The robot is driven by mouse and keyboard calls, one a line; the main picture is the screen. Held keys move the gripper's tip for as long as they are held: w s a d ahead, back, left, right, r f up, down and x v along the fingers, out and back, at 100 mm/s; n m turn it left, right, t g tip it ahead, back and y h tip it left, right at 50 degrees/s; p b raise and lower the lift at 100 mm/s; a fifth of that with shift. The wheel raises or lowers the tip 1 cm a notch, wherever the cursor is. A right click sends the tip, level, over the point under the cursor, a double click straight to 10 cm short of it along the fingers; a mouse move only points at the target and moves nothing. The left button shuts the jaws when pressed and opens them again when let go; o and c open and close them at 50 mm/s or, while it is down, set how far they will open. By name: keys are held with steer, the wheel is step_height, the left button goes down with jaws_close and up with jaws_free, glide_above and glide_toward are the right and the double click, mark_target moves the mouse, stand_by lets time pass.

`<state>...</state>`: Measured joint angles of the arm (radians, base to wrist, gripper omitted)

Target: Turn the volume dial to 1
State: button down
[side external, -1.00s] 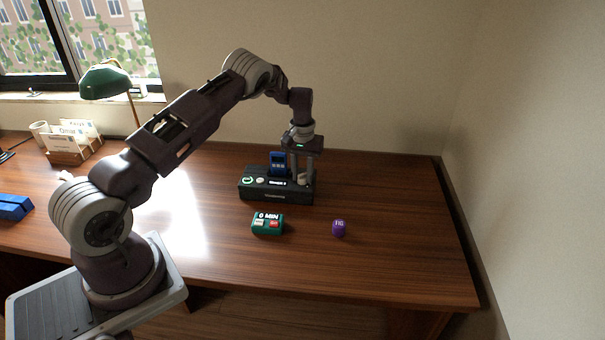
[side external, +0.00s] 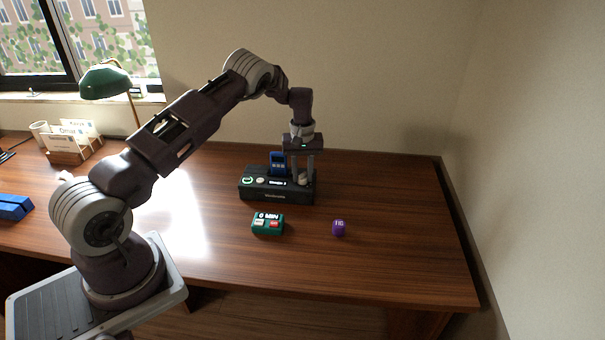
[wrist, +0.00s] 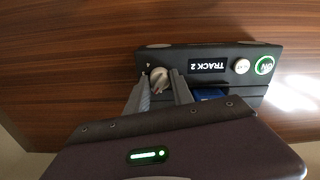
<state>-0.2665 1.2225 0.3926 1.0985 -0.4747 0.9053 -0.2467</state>
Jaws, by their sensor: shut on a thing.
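The volume dial (wrist: 159,78) is a small pale round knob at one end of a black music player (side external: 250,193). In the wrist view it sits between the two fingers of my gripper (wrist: 161,82), which is shut on it from above. In the side view my gripper (side external: 303,178) points straight down at the player's right end, and its fingers partly hide the dial. The player's display (wrist: 208,65) reads TRACK 2, upside down in the wrist view. Marks around the dial are too small to read.
A white button (wrist: 242,66) and a green-ringed ON button (wrist: 264,65) are on the player. A blue device (side external: 278,160) stands in it. A green timer (side external: 267,224) and a purple object (side external: 339,228) lie in front. The table's right side (side external: 400,220) is clear.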

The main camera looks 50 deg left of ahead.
mark_target(303, 174)
steer(key=c, duration=1.1)
jaws_free()
step_height(303, 174, up, 7)
steer(key=shift+r, duration=0.1)
